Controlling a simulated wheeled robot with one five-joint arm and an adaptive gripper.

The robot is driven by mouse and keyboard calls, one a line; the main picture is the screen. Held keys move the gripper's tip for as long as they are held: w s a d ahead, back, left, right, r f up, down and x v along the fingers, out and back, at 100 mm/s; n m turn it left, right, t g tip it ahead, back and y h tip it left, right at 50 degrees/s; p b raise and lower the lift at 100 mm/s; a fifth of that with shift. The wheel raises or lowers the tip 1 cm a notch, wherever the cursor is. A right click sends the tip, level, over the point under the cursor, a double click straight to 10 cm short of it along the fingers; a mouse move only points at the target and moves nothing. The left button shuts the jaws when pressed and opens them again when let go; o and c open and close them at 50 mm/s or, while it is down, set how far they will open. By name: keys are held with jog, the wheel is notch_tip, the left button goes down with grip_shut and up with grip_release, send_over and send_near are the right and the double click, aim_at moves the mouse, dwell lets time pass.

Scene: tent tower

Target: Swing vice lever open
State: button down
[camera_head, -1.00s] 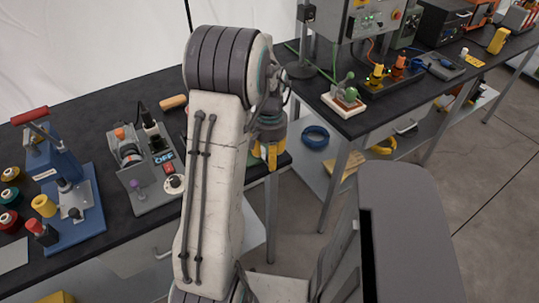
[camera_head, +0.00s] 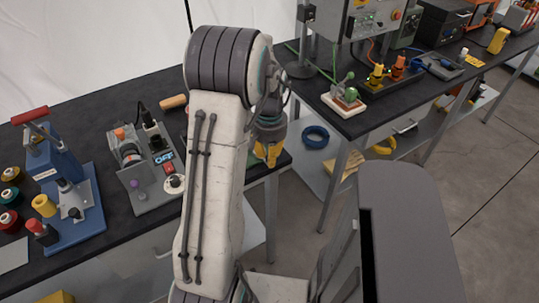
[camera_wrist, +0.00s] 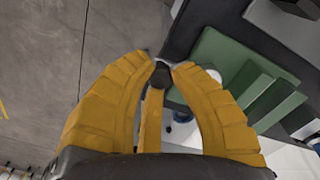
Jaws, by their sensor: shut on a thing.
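My gripper (camera_wrist: 160,66) has yellow fingers, and their tips close around a small dark knob (camera_wrist: 159,76), which looks like the end of the vice lever. A green body (camera_wrist: 222,66), apparently the vice, lies just right of the fingertips in the wrist view, at the edge of a dark bench top. In the head view my gripper (camera_head: 268,154) points down by the right end of the left bench. My arm hides most of the vice there, and the lever's full length and angle cannot be made out.
The left bench (camera_head: 92,245) carries a blue press (camera_head: 60,190), a grey switch unit (camera_head: 145,180) and several spools. The right bench (camera_head: 375,122) holds a small green clamp on a pale base (camera_head: 345,98) and electrical gear. Open floor (camera_head: 495,200) lies at the right.

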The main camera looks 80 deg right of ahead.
jog(key=shift+s, duration=0.1)
jog(key=d+n, duration=0.1)
jog(key=n, duration=0.1)
jog(key=s+n, duration=0.1)
jog(key=n, duration=0.1)
jog(key=shift+s+d+f, duration=0.1)
jog(key=shift+s+d, duration=0.05)
jog(key=shift+d, duration=0.25)
jog(key=n, duration=0.1)
jog(key=d+n, duration=0.1)
jog(key=n, duration=0.1)
jog(key=d+n, duration=0.1)
jog(key=n, duration=0.1)
jog(key=shift+s+d, duration=0.1)
jog(key=shift+s, duration=0.25)
jog(key=d+n, duration=0.1)
jog(key=n, duration=0.1)
jog(key=d+n+p, duration=0.1)
jog(key=n, duration=0.1)
jog(key=shift+w+d, duration=0.15)
jog(key=shift+w+d+n+p, duration=0.15)
jog(key=shift+w+d+n, duration=0.3)
jog(key=shift+n, duration=0.8)
jog(key=shift+w+d+n+p, duration=0.15)
jog(key=shift+d+n, duration=0.45)
jog(key=shift+n, duration=0.65)
jog(key=c, duration=1.1)
grip_release()
